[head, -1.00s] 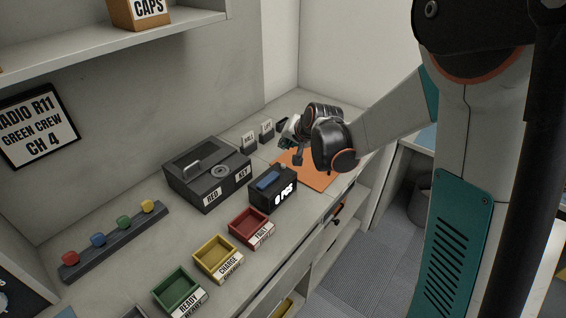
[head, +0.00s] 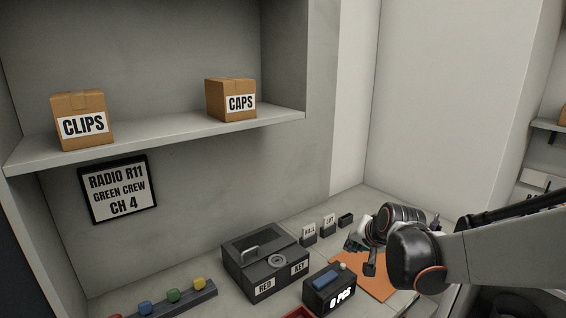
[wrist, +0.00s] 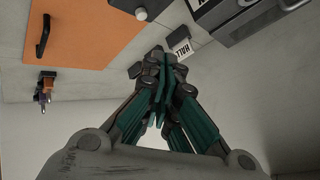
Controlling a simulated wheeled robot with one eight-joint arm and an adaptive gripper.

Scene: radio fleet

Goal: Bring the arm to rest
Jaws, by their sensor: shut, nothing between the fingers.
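A dark case (head: 262,266) labelled RED and KEY and a black counter box (head: 328,291) stand left of the gripper. Small tags (head: 309,234) stand behind. A shelf (head: 170,128) holds CLIPS (head: 84,121) and CAPS (head: 231,101) boxes. Colored knobs (head: 172,295) line a strip at lower left.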

